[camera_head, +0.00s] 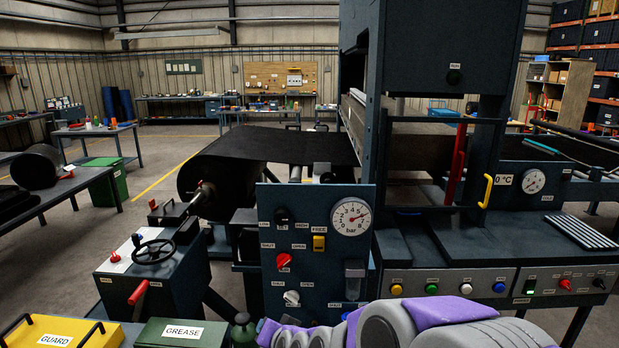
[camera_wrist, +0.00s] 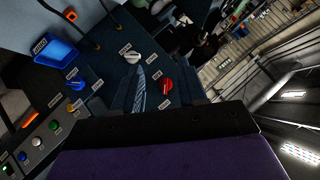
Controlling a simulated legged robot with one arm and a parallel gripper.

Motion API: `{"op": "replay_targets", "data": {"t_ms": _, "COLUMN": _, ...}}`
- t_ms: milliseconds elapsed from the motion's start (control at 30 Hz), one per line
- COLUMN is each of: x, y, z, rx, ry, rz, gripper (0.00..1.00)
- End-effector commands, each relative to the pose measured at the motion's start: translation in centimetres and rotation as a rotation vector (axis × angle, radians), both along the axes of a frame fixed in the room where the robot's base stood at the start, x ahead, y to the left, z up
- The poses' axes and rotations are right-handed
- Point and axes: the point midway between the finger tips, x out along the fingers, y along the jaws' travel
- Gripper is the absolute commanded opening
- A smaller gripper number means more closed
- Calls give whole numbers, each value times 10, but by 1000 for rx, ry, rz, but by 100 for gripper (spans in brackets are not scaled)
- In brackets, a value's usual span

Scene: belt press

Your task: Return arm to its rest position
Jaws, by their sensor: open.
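My arm (camera_head: 385,326), grey and purple, lies across the bottom right of the head view, in front of the press. Its gripper end cannot be made out there. In the wrist view my gripper (camera_wrist: 170,112) shows as a dark edge above a purple housing. It is open, and I see nothing held in it. It faces the control panel, with a red knob (camera_wrist: 167,86) and a white knob (camera_wrist: 132,57) beyond it. The same panel (camera_head: 318,225) stands upright in the head view, with a pressure gauge (camera_head: 351,217), the red knob (camera_head: 284,260) and the white knob (camera_head: 291,298).
The tall press frame (camera_head: 445,50) rises behind the panel. A handwheel stand (camera_head: 155,282) stands left. A yellow guard box (camera_head: 62,333) and a green grease box (camera_head: 182,332) sit at the front left. The button console (camera_head: 450,284) is close behind my arm. Open floor shows at the left.

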Motion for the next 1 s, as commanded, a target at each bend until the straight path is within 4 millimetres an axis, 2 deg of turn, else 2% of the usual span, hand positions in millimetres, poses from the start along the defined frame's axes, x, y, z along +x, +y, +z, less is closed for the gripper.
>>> {"op": "replay_targets", "data": {"t_ms": 33, "x": -14, "y": -10, "z": 6, "rx": -33, "ry": 34, "rz": 32, "gripper": 42}}
{"op": "replay_targets", "data": {"t_ms": 267, "x": -96, "y": -63, "z": 4, "rx": -211, "ry": 258, "rz": 177, "gripper": 42}}
{"op": "replay_targets", "data": {"t_ms": 467, "x": -184, "y": -125, "z": 2, "rx": -365, "ry": 488, "rz": 254, "gripper": 42}}
{"op": "replay_targets", "data": {"t_ms": 600, "x": -252, "y": -168, "z": 5, "rx": -452, "ry": 664, "rz": 279, "gripper": 42}}
{"op": "replay_targets", "data": {"t_ms": 733, "x": -308, "y": -199, "z": 11, "rx": -501, "ry": 813, "rz": 285, "gripper": 42}}
{"op": "replay_targets", "data": {"t_ms": 800, "x": -330, "y": -209, "z": 14, "rx": -515, "ry": 874, "rz": 285, "gripper": 42}}
{"op": "replay_targets", "data": {"t_ms": 900, "x": -351, "y": -218, "z": 17, "rx": -525, "ry": 933, "rz": 284, "gripper": 42}}
{"op": "replay_targets", "data": {"t_ms": 1000, "x": -360, "y": -221, "z": 18, "rx": -528, "ry": 955, "rz": 284, "gripper": 42}}
